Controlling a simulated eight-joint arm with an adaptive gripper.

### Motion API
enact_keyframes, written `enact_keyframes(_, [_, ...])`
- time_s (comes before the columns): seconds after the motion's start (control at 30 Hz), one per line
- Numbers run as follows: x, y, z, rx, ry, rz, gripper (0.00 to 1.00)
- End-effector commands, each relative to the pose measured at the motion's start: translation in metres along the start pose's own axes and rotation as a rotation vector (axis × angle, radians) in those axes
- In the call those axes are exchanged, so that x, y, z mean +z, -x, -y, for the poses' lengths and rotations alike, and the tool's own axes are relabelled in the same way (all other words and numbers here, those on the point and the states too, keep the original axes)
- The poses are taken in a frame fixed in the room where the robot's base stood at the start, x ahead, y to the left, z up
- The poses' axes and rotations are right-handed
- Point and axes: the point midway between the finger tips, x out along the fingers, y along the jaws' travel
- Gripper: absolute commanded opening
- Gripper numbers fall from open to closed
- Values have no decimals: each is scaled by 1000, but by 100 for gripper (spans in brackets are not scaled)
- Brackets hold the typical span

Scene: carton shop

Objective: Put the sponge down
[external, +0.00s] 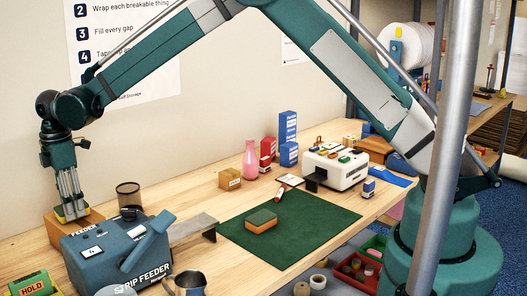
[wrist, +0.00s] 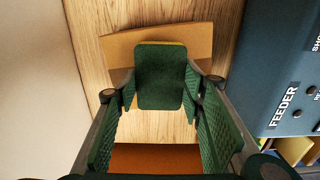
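My gripper (external: 70,196) is at the far left of the table, pointing down, with its fingers on both sides of a green and yellow sponge (external: 72,213). In the wrist view the green face of the sponge (wrist: 160,75) sits between the fingertips of my gripper (wrist: 160,92), with a thin yellow edge at the top. A brown cardboard box (external: 60,236) is under the sponge; its flat surface also shows behind the sponge in the wrist view (wrist: 200,45). I cannot tell whether the sponge touches the box.
The blue strip feeder (external: 125,255) stands close to the right of my gripper. A green mat (external: 320,215) with an orange and green block (external: 261,221) lies mid-table. A dark cup (external: 129,193), a pink vase (external: 250,160) and a small carton (external: 229,179) stand near the wall.

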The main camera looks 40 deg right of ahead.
Motion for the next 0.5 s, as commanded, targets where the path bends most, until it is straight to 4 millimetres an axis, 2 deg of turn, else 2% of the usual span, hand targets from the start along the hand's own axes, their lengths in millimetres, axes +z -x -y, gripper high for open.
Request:
enact_keyframes(0.4, [0, -4, 0, 0, 0, 0, 35])
enact_keyframes(0.43, [0, -4, 0, 0, 0, 0, 43])
enact_keyframes(0.5, [0, -3, 0, 0, 0, 0, 52])
